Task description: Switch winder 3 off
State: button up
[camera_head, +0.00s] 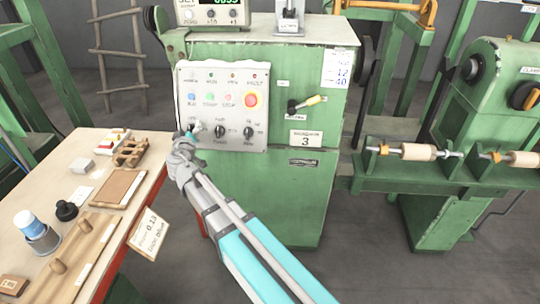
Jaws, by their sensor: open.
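Winder 3 is the green machine (312,187) in the middle, with a number plate (306,138) reading 3. Dark rotary knobs line the bottom row, including a middle knob (220,131) and a right knob (248,132). My gripper (192,132) is open at the panel's lower left, in front of the left knob, which it partly hides. I cannot tell whether it touches the knob. The small lettering is unreadable.
A wooden bench (140,190) at the left holds a cup (37,232), a black knob-shaped piece (66,211) and wooden blocks. Another green machine (450,205) stands right. Grey floor shows between the machines.

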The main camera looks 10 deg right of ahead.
jog(key=m+h, duration=0.2)
jog(key=m, duration=0.2)
jog(key=m+h+b, duration=0.1)
jog(key=m, duration=0.3)
jog(key=shift+h, duration=0.4)
jog(key=v, duration=1.3)
jog(key=s+d+r+g+y+p, duration=0.1)
jog(key=s+d+g+p, duration=0.2)
jog(key=d+g+p, duration=0.2)
jog(key=s+d+r+n+g+y+p, duration=0.1)
jog(key=s+d+g+p, duration=0.2)
jog(key=d+g+p, duration=0.2)
jog(key=s+d+r+g+p, duration=0.1)
jog(key=s+d+g+p, duration=0.2)
jog(key=d+p, duration=0.7)
jog(key=d+g, duration=0.2)
jog(key=d, duration=0.4)
jog(key=shift+s+d+r+n+y, duration=0.15)
jog(key=shift+s+n+y, duration=0.15)
jog(key=shift+s+y, duration=0.1)
jog(key=shift+s, duration=0.1)
jog(key=shift+s+d+f+n+g+y, duration=0.2)
jog(key=shift+s+n+g+y, duration=0.15)
jog(key=shift+s+y, duration=0.25)
jog(key=shift+s+d+f+n+g+y, duration=0.15)
jog(key=shift+s+d+n+g+y, duration=0.2)
jog(key=shift+s+y, duration=0.25)
jog(key=shift+s+d+f+n+g+y, duration=0.1)
jog(key=shift+s+f+n+g+y, duration=0.1)
jog(key=shift+s+n+g+y, duration=0.25)
